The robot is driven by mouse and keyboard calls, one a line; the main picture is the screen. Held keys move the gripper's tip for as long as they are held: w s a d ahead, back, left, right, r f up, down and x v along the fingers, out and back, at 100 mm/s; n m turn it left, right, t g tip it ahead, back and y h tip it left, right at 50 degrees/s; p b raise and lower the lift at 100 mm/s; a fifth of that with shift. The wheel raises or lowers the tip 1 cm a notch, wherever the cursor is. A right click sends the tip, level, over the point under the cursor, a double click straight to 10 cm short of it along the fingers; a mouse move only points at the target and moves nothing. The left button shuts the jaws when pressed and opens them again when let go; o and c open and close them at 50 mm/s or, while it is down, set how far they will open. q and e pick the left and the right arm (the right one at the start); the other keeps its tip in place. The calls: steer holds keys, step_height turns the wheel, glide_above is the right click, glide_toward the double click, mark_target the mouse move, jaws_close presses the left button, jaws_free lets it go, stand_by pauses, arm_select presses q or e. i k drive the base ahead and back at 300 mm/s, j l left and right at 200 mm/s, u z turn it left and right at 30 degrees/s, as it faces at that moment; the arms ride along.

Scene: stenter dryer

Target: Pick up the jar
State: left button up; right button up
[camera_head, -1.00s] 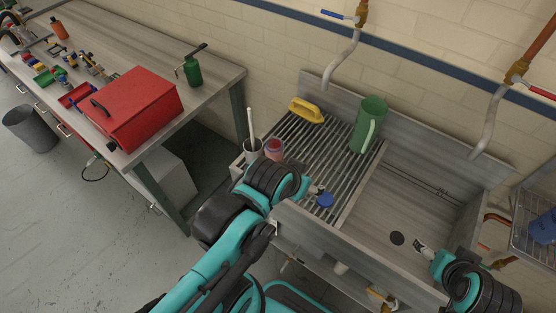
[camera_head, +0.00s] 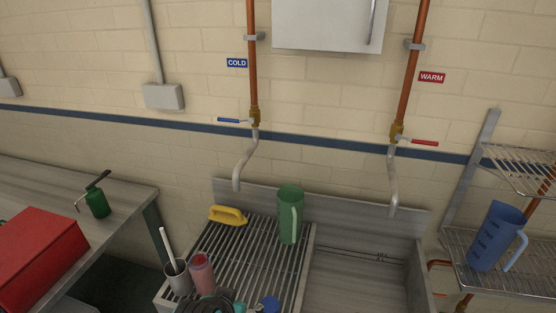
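A small pinkish jar (camera_head: 202,274) with red at its top stands upright at the front left of the slatted drainboard (camera_head: 240,268). A small blue round object (camera_head: 268,304) shows at the bottom edge of the view; I cannot tell whether it is a lid. My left gripper (camera_head: 246,309) is at the bottom edge, just right of and nearer than the jar, beside the blue object. It is mostly cut off, so its opening and any contact are hidden. My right gripper is out of view.
A grey cup with a white stick (camera_head: 177,277) stands left of the jar. The sink basin (camera_head: 350,283) is right. A blue jug (camera_head: 497,237) sits on a wire rack, a red box (camera_head: 40,258) on the left bench.

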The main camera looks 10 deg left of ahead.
mark_target(200, 266)
steer(key=z, duration=2.7)
steer(key=u, duration=3.85)
steer(key=j+z, duration=0.3)
steer(key=j, duration=0.2)
steer(key=j+z, duration=0.3)
steer(key=j, duration=0.2)
steer(key=k+j+z, duration=0.1)
steer(key=j+z, duration=0.2)
steer(key=j, duration=0.15)
steer(key=k+j+z, duration=0.15)
steer(key=j+z, duration=0.15)
steer(key=j, duration=0.2)
